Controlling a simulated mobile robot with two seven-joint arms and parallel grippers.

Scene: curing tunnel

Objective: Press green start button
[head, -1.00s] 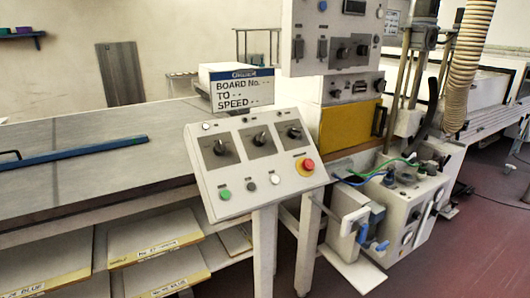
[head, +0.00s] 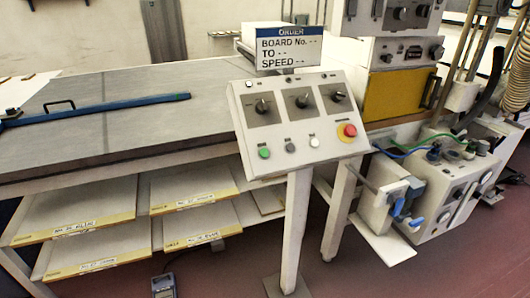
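The green start button (head: 264,153) is a small round button at the lower left of the sloped control panel (head: 331,152) in the head view. A dark button (head: 290,147) and a white button (head: 314,141) sit to its right. A red emergency-stop knob (head: 350,130) on a yellow base is at the panel's right. Three black rotary knobs on grey plates run along the top of the panel. Neither of my grippers shows in the view.
A long grey table (head: 100,115) with a blue bar (head: 96,109) extends left of the panel. Shelves with labelled boards (head: 195,189) lie below it. A machine with a yellow door (head: 398,93) stands behind right.

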